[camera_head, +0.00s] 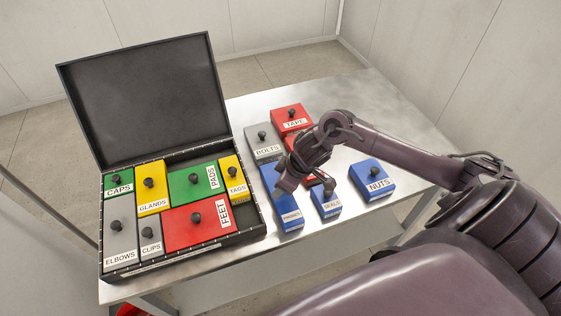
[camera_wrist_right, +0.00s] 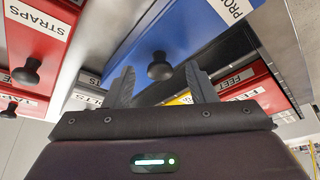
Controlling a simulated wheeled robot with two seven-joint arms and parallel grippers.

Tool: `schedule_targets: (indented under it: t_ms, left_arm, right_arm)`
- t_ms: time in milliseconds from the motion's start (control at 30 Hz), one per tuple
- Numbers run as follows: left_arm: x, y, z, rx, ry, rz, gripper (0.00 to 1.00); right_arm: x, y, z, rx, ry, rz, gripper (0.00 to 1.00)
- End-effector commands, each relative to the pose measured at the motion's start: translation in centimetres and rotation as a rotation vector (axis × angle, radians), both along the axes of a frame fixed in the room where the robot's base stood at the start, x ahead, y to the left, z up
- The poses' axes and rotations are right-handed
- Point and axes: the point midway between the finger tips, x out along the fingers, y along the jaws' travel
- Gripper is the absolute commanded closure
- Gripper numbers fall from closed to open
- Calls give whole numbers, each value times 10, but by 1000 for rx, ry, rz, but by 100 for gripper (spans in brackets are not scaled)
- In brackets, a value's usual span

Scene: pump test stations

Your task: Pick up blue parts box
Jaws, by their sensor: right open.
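Three blue parts boxes lie on the metal table in the head view. The long blue box (camera_head: 274,181) is partly behind my right gripper (camera_head: 288,180). The blue SEALS box (camera_head: 327,207) and the blue NUTS box (camera_head: 374,188) lie to its right. In the right wrist view the long blue box (camera_wrist_right: 188,27) has a label starting "PRO", and its black knob (camera_wrist_right: 159,66) shows between the spread fingers of my right gripper (camera_wrist_right: 162,84). The gripper is open. I cannot tell how far the fingers are from the knob. My left gripper is out of view.
An open black case (camera_head: 200,258) at the left holds green, yellow, grey and red boxes. A grey BOLTS box (camera_head: 262,133) and a red TAPE box (camera_head: 291,113) lie behind the long blue box. A red STRAPS box (camera_wrist_right: 35,62) is close beside it. The table's far right is clear.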

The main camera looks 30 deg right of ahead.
Motion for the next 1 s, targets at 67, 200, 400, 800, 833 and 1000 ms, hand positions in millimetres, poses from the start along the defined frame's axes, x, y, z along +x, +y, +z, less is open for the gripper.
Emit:
schedule_targets:
  t_ms: [67,200,400,800,833,1000]
  left_arm:
    - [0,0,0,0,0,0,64]
    - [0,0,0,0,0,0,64]
    - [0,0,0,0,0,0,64]
    - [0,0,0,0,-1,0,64]
    - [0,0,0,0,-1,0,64]
    - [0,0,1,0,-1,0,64]
  right_arm:
    - [0,0,0,0,0,0,49]
    - [0,0,0,0,0,0,64]
    - [0,0,0,0,0,0,90]
    - [0,0,1,1,-1,0,100]
    - [0,0,1,1,-1,0,100]
    - [1,0,8,0,-2,0,100]
